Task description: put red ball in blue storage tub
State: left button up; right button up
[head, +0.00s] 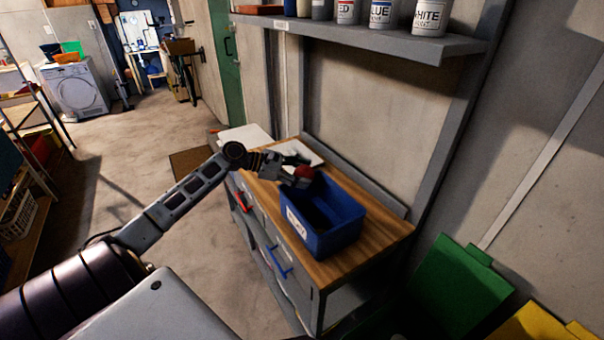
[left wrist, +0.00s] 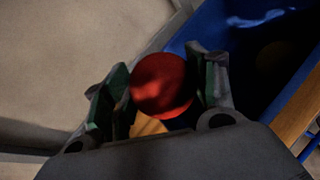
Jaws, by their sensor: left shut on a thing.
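The red ball (left wrist: 160,84) is between the two fingers of my left gripper (left wrist: 158,92) in the left wrist view. My left gripper (head: 296,168) is shut on it. In the head view the ball (head: 304,173) shows small at the gripper's tip, by the far left rim of the blue storage tub (head: 338,236). The tub stands on the wooden bench top with a white label on its front. In the left wrist view the blue tub (left wrist: 216,30) lies right of and behind the ball. My right gripper is not in view.
The wooden bench (head: 374,246) has drawers and stands against the wall. A shelf (head: 380,42) with paint cans runs above it. A green bin (head: 462,290) and a yellow bin (head: 540,326) stand at the lower right. Open floor lies left of the bench.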

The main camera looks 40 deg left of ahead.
pick_arm(q)
jog(key=shift+f+p, duration=0.3)
jog(key=shift+f, duration=0.05)
jog(key=o, duration=1)
jog(key=shift+r, duration=0.2)
jog(key=shift+r+b, duration=0.15)
jog(key=shift+b, duration=0.3)
jog(key=shift+v, duration=6)
